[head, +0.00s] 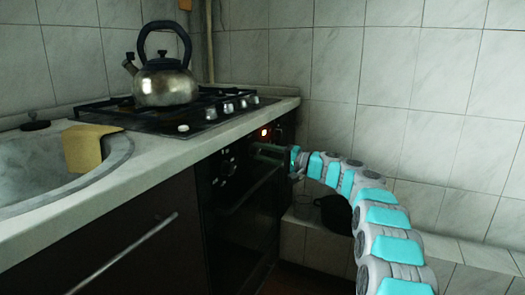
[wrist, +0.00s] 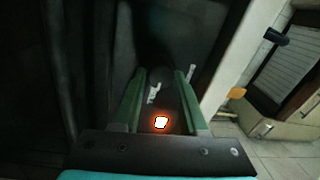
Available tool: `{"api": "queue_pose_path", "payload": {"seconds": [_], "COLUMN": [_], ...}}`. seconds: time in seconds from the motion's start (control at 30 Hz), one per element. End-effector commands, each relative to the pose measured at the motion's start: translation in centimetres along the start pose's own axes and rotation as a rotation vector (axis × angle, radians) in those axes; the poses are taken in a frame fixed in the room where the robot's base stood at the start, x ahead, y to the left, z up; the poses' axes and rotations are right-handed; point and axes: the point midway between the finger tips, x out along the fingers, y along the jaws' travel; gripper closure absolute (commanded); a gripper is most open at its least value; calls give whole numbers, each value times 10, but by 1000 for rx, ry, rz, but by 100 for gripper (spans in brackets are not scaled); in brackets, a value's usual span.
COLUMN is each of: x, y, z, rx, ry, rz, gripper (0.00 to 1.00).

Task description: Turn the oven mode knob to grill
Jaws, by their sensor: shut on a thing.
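The oven (head: 240,215) is black and built in under the counter, with its control panel along the top front. My gripper (head: 262,151) reaches the panel from the right. In the wrist view, its two green fingers (wrist: 160,76) stand on either side of a dark knob (wrist: 162,86) and are shut on it. This knob is mostly hidden by the fingers in the head view and very dark in the wrist view. Its pointer and the mode marks cannot be read. White marks show beside and between the fingers. An orange indicator light (head: 264,132) glows on the panel; it also shows in the wrist view (wrist: 160,122).
Another round knob (head: 228,167) is on the panel, left of my gripper. A kettle (head: 164,82) stands on the gas hob (head: 190,125) above. A sink (head: 40,180) with a yellow cloth (head: 88,148) is at left. A tiled wall closes the right side.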

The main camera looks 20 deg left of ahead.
Motion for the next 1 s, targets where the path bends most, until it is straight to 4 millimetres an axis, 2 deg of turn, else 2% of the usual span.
{"api": "queue_pose_path", "payload": {"seconds": [0.5,0.53,0.8,1.0], "x": [0,0,0,0], "y": [-1,-1,0,0], "z": [-1,-1,-1,0], "rx": [20,20,19,19], "ry": [5,5,3,3], "rz": [-1,-1,-1,0], "gripper": [100,57,28,28]}}
